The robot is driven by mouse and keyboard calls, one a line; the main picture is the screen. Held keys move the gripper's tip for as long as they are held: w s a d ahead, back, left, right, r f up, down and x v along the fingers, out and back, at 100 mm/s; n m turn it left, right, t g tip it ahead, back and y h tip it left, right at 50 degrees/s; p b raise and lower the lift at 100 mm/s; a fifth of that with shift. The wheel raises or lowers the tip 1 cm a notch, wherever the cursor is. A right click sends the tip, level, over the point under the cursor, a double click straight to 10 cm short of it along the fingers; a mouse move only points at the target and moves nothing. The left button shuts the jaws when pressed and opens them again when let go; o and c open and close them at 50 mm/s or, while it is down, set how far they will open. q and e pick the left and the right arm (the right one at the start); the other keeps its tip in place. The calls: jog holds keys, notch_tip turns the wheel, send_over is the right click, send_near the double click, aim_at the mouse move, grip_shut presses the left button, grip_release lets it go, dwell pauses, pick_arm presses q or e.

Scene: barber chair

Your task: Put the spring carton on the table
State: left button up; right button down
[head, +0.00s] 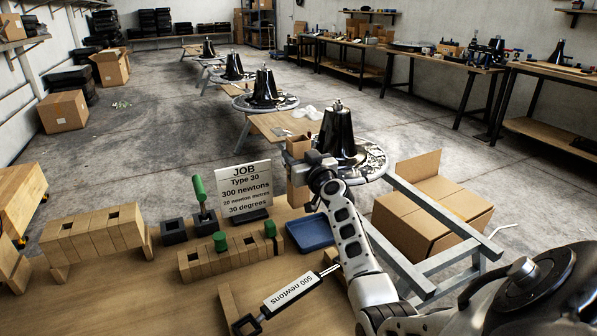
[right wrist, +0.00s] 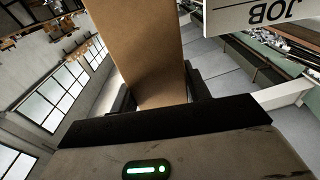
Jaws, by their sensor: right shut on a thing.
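The spring carton (head: 297,192) is a tall, narrow brown cardboard box. In the head view it stands about upright near the table's far edge, partly hidden by my right gripper (head: 312,167). My right gripper is shut on it. In the right wrist view the carton (right wrist: 150,50) fills the upper middle, between the dark fingers of my right gripper (right wrist: 155,98). The wooden table (head: 130,295) spans the foreground. I cannot tell whether the carton's bottom touches it. My left gripper is not in view.
A JOB sign (head: 244,187) stands just left of the carton, and a blue tray (head: 310,232) lies below it. Wooden blocks with green-handled pieces (head: 230,255) and a 500 newtons tool (head: 290,292) are nearer. An open cardboard box (head: 425,215) is at right, beyond the table.

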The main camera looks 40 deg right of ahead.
jog(key=shift+f+b, duration=0.35)
jog(key=shift+f, duration=0.95)
jog(key=shift+a, duration=0.1)
jog(key=shift+f+b, duration=0.3)
jog(key=shift+b, duration=0.05)
jog(key=c, duration=0.7)
grip_release()
jog(key=shift+r, duration=0.15)
jog(key=p+v, duration=0.2)
jog(key=v, duration=1)
jog(key=shift+r, duration=0.15)
